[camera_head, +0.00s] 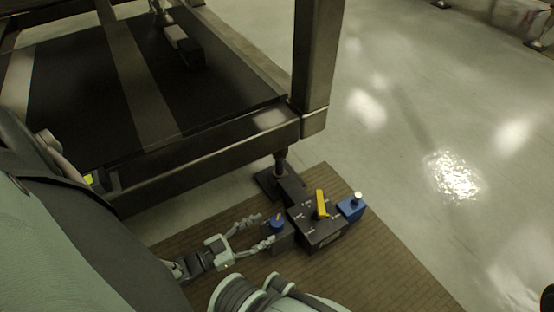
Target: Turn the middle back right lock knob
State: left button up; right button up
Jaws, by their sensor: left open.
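A small blue knob (277,224) with a yellow top sits on a dark block (282,241). My left gripper (262,230) is open just left of it, its two fingers pointing toward the knob. I cannot tell whether a fingertip touches it. Right of this block stands a larger black box (318,233) with white marks and a raised yellow lever (321,203). Beyond it is a blue box (350,209) with a pale round knob (356,197) on top. Which of these is the middle back right lock knob is not clear. My right gripper is not in view.
The boxes stand on a brown tiled mat (392,268). A dark metal frame with a heavy post (315,65) and a low beam (205,158) rises behind them. Grey shiny floor (440,120) is open on the right. My own arm parts fill the lower left.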

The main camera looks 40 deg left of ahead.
aim_at(272, 226)
pick_arm(q)
jog(key=x, duration=0.5)
jog(key=shift+w+d, duration=0.15)
jog(key=shift+w, duration=0.25)
jog(key=c, duration=1.2)
jog(key=shift+d+r+n+t+y+p, duration=0.15)
jog(key=shift+n+t+y+p, duration=0.25)
jog(key=shift+n+y, duration=1.1)
jog(key=shift+y, duration=0.8)
jog(key=o, duration=1.2)
